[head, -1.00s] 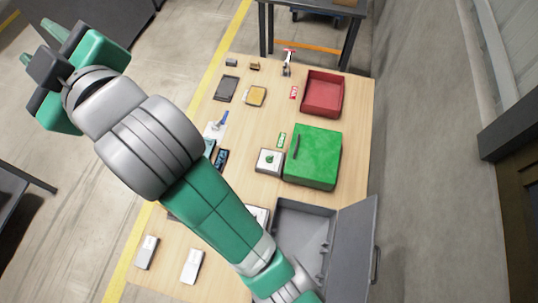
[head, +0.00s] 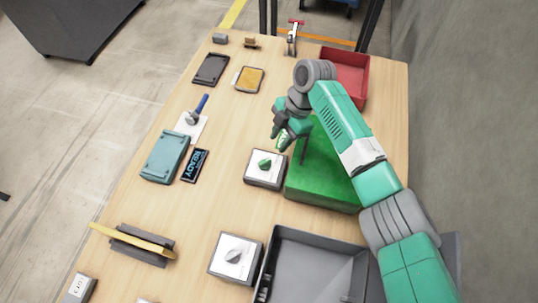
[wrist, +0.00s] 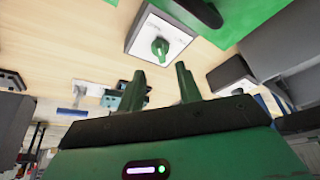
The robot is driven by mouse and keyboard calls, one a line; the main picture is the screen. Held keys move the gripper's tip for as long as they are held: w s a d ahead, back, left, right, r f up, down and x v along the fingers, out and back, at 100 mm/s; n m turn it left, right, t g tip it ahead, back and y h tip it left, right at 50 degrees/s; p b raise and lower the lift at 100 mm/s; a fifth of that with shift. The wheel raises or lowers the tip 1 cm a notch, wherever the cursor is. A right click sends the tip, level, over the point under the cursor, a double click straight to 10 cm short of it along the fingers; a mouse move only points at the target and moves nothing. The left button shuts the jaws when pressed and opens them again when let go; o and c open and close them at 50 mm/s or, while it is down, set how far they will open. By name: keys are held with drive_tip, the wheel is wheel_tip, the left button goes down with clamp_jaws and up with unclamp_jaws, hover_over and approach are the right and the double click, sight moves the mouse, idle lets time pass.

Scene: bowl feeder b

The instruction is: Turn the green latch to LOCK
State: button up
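The green latch (head: 265,163) is a small knob on a white-topped square box (head: 254,179), just left of the large green box. It also shows in the wrist view (wrist: 160,47), above my fingers in the picture, with its bar roughly upright. My gripper (head: 281,138) hangs near the far right of the latch, beside the green box. In the wrist view my gripper (wrist: 160,84) has its two green fingers apart with nothing between them. It appears not to touch the latch. Any lettering around the latch is too small to read.
The green box (head: 325,180) with a dark handle stands close on the right. A grey-knob box (head: 223,264) and an open grey case (head: 290,243) are nearer. A READY display (head: 195,165) and teal case (head: 160,160) lie left. A red bin (head: 348,73) is at the back.

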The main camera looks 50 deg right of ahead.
sight(268, 159)
drive_tip(key=b+x, duration=0.3)
drive_tip(key=x, duration=0.4)
drive_tip(key=shift+w+a+f, duration=0.1)
drive_tip(key=shift+a+f, duration=0.15)
drive_tip(key=shift+f, duration=0.05)
clamp_jaws()
